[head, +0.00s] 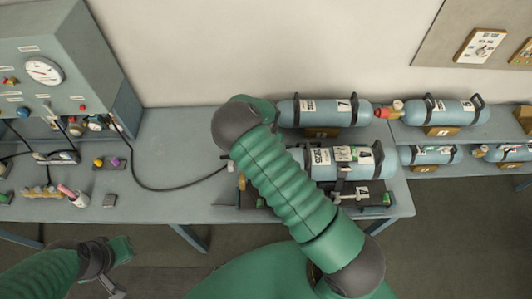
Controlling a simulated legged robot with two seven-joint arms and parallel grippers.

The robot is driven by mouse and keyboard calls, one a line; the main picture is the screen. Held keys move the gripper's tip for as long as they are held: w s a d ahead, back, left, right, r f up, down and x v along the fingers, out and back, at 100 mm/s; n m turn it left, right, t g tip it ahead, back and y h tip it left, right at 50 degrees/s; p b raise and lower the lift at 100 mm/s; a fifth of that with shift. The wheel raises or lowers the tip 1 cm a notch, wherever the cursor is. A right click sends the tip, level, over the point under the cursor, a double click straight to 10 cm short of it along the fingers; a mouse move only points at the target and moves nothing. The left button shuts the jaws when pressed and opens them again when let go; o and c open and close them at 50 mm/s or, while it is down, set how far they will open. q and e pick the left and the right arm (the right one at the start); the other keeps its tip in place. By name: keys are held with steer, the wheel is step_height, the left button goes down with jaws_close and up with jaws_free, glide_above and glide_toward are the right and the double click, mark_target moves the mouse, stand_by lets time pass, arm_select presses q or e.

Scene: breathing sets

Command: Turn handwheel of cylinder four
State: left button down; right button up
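The cylinder marked 4 (378,160) is a blue-grey bottle with black bands, lying on its side in a dark cradle (376,198) on the bench. My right arm crosses in front of its left part. The cylinder's left end and its handwheel are hidden behind the arm, and my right gripper does not show. A black hose (160,189) runs over the bench to a small fitting left of the arm. My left gripper (118,268) is low at the left, in front of the bench and far from the cylinder; its finger opening is unclear.
A blue-grey panel with a gauge (44,71) stands at the left. Cylinder 7 (325,112) lies behind, with more cylinders on shelves at the right (440,112). The bench (175,145) is mostly bare mid-left.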

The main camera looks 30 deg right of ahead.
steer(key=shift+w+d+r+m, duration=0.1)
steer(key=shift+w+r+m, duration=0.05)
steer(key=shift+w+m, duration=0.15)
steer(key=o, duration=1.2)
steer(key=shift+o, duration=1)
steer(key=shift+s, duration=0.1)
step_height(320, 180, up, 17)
steer(key=b, duration=0.2)
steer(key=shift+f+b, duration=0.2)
steer(key=shift+b, duration=0.15)
